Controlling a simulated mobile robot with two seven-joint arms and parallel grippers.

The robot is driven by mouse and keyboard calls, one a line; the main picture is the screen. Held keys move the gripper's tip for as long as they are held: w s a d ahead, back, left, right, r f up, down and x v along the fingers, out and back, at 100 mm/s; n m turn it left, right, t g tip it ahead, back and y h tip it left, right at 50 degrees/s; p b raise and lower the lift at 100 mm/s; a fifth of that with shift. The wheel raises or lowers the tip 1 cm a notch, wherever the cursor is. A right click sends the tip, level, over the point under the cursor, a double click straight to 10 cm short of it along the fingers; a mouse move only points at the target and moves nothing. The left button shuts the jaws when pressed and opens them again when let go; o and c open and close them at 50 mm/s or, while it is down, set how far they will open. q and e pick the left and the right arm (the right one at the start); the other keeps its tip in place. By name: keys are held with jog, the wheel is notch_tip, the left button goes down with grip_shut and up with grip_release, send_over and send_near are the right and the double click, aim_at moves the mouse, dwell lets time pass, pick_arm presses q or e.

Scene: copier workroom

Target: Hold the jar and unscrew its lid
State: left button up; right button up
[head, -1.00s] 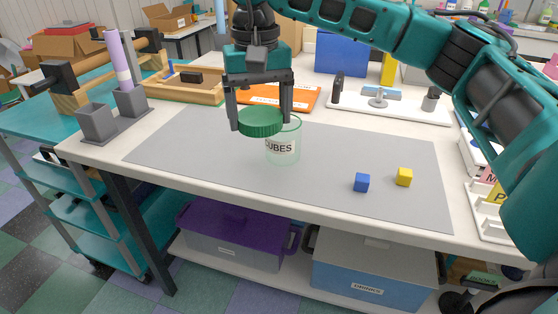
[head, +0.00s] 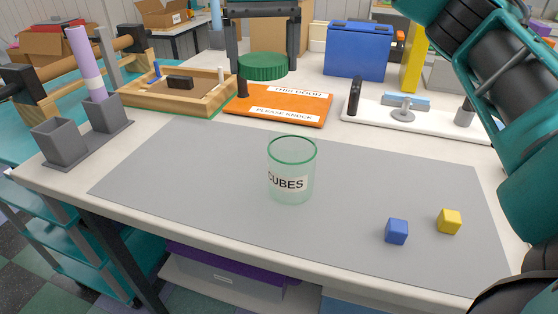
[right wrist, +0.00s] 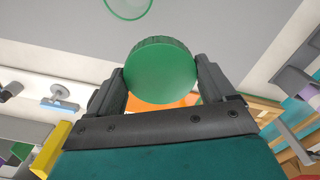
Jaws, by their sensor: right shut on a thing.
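A clear jar (head: 291,165) labelled CUBES stands upright and open on the grey mat (head: 200,165). It looks empty. Its green rim also shows at the top of the right wrist view (right wrist: 128,8). My right gripper (head: 264,68) is shut on the green lid (head: 263,60), above and behind the jar in the head view, clear of it. In the right wrist view the lid (right wrist: 162,72) sits between the two fingers. My left gripper is not in view.
A blue cube (head: 397,231) and a yellow cube (head: 449,221) lie right of the jar. An orange sign (head: 280,104), a wooden tray (head: 175,97) and a white board (head: 430,118) line the back. A grey holder (head: 62,145) stands at left. The mat around the jar is clear.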

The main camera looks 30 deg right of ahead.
jog(key=b, duration=0.2)
send_over(267, 164)
notch_tip(267, 164, down, 12)
jog(key=shift+f, duration=0.1)
jog(key=shift+f+b, duration=0.8)
jog(key=shift+f, duration=2.25)
jog(key=shift+f, duration=0.2)
jog(key=o, duration=1)
jog(key=shift+r, duration=0.1)
